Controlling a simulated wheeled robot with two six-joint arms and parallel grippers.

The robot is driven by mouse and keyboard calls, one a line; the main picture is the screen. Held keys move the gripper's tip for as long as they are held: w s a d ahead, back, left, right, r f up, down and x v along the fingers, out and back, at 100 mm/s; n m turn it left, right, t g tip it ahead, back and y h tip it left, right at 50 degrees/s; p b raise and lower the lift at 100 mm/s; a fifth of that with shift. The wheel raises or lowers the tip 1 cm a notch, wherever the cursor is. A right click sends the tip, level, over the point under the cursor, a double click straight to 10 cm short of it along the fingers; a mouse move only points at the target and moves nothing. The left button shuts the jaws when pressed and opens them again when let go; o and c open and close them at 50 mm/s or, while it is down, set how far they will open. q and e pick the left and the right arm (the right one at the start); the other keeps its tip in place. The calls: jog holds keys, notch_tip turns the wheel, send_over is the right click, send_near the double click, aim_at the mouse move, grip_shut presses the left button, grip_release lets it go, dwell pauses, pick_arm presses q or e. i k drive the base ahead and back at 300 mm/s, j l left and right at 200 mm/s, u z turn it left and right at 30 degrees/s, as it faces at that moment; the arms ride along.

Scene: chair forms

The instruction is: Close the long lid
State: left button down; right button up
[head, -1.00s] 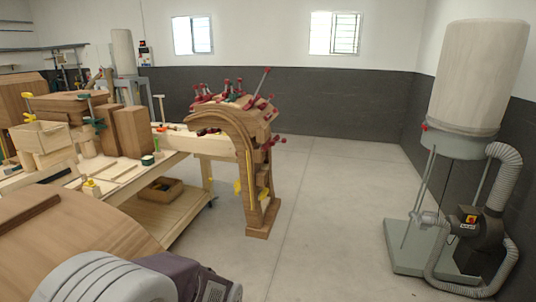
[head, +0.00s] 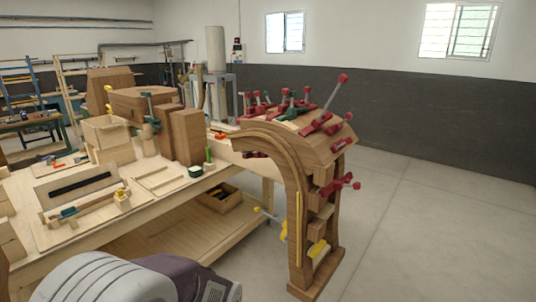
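A long, low wooden tray or box (head: 82,212) lies on the workbench at the left in the head view, with small coloured tools in it. A long pale wooden panel (head: 50,192), which looks like its raised lid, stands tilted up along the back edge and has a dark strip along it. The panel is apart from the box's front side, so the box looks open. Neither of my grippers is in view. A grey and purple part of my own body fills the bottom of the view.
A curved wooden form (head: 297,190) with red clamps stands at the bench's right end. Open floor (head: 430,220) lies to the right.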

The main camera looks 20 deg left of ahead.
aim_at(52, 194)
jog(key=i+j+u, duration=0.25)
jog(key=u, duration=0.25)
jog(key=i+u, duration=0.75)
jog(key=u, duration=0.2)
jog(key=i+l+u, duration=0.1)
jog(key=i+u, duration=0.35)
jog(key=k, duration=0.1)
